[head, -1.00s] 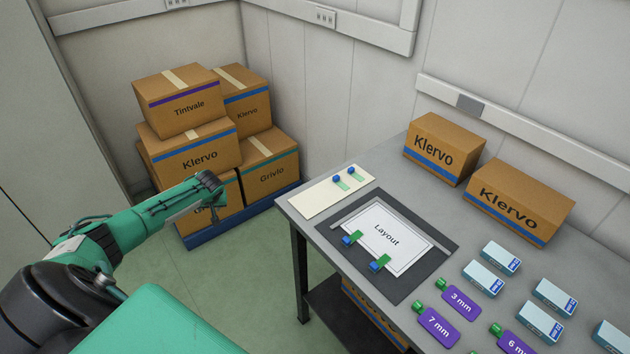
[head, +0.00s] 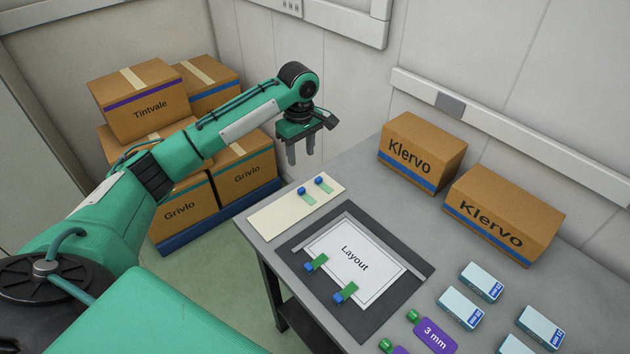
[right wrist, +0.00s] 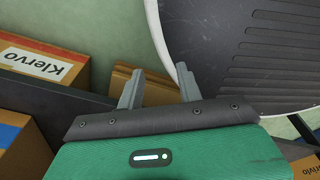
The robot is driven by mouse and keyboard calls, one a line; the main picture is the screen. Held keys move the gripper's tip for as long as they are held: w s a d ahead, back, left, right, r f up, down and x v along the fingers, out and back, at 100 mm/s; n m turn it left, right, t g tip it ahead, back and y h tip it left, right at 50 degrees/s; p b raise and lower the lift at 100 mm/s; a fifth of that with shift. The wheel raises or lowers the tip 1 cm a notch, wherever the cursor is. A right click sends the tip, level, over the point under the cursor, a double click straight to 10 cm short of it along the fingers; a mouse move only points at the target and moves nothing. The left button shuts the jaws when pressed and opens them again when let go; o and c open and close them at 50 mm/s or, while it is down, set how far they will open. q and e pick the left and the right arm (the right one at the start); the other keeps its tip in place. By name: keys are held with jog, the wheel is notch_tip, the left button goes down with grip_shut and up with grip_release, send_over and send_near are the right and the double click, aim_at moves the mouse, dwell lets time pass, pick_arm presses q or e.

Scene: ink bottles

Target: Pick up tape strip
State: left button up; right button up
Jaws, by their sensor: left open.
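Two green tape strips with blue ends lie on a cream board (head: 268,220) at the table's back left corner: a left strip (head: 309,199) and a right strip (head: 326,188). Two more, a left strip (head: 319,261) and a lower strip (head: 349,290), sit on the near edge of the white Layout sheet (head: 372,262), on a dark mat (head: 405,296). My left gripper (head: 301,156) is open and empty, pointing down above and behind the cream board. My right gripper (right wrist: 157,85) is open and empty in the right wrist view, away from the strips.
Two Klervo cartons, a left one (head: 420,150) and a right one (head: 502,216), stand along the table's back. Cartons are stacked left of the table (head: 345,165), behind my left arm.

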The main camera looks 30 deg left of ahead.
pick_arm(q)
send_over(302, 190)
notch_tip(302, 190, down, 5)
jog(key=shift+d+f+p, duration=0.25)
jog(key=shift+f+p, duration=0.25)
jog(key=shift+f, duration=1.15)
jog(key=f, duration=0.1)
jog(key=f+p, duration=0.1)
jog(key=f, duration=0.1)
jog(key=shift+w+a+f, duration=0.1)
jog(key=shift+a+f, duration=0.2)
jog(key=shift+f, duration=0.55)
jog(key=c, duration=0.6)
jog(key=shift+c, duration=0.9)
pick_arm(e)
jog(key=shift+s+r, duration=0.45)
jog(key=shift+r, duration=0.15)
jog(key=shift+s+r, duration=0.4)
jog(key=shift+r, duration=0.2)
